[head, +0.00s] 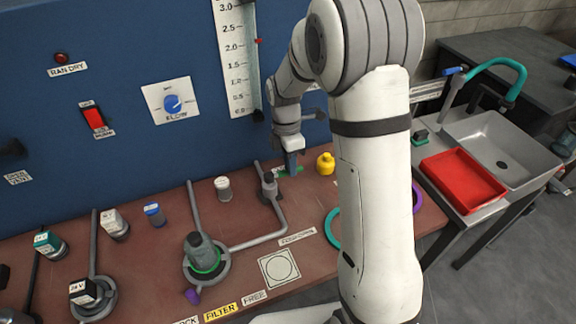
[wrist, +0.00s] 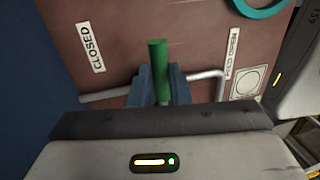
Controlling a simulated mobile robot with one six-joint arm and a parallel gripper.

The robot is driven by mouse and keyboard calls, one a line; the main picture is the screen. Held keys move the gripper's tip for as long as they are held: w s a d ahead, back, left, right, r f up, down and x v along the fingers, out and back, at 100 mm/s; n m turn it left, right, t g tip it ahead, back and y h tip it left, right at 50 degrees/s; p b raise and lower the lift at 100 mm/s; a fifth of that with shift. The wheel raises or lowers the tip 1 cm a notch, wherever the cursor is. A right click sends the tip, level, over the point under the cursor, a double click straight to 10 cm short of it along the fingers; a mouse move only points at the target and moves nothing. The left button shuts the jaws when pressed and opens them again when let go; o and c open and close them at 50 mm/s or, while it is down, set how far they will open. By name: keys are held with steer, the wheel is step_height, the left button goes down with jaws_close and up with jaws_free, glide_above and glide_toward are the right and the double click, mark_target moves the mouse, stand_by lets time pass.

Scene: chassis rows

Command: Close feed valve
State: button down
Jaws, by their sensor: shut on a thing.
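The feed valve's green lever (wrist: 158,58) stands between my gripper's two blue fingers (wrist: 160,88) in the wrist view, and they are shut on it. The lever points up the picture, between the CLOSED label (wrist: 91,47) at left and the FEED OPEN label (wrist: 233,52) at right. It lies across the run of the pipe (wrist: 207,76). In the head view my gripper (head: 291,168) is low over the bench beside the grey valve body (head: 269,186). A bit of the green lever (head: 281,174) shows there. The fingers hide the lever's root.
A yellow weight-like object (head: 325,164) stands just right of my gripper. A capped white cylinder (head: 223,188) and a filter housing (head: 203,256) stand to the left. The blue panel (head: 120,120) rises behind. A teal ring (wrist: 262,8) lies nearby. A red tray (head: 462,180) is further right.

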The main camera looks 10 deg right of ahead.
steer(key=shift+n, duration=0.3)
steer(key=c, duration=1.3)
jaws_free()
steer(key=shift+c, duration=0.2)
steer(key=shift+w+r, duration=0.1)
steer(key=shift+r, duration=0.15)
step_height(320, 180, up, 7)
steer(key=w, duration=0.1)
steer(key=shift+w+a, duration=0.15)
steer(key=shift+a, duration=0.1)
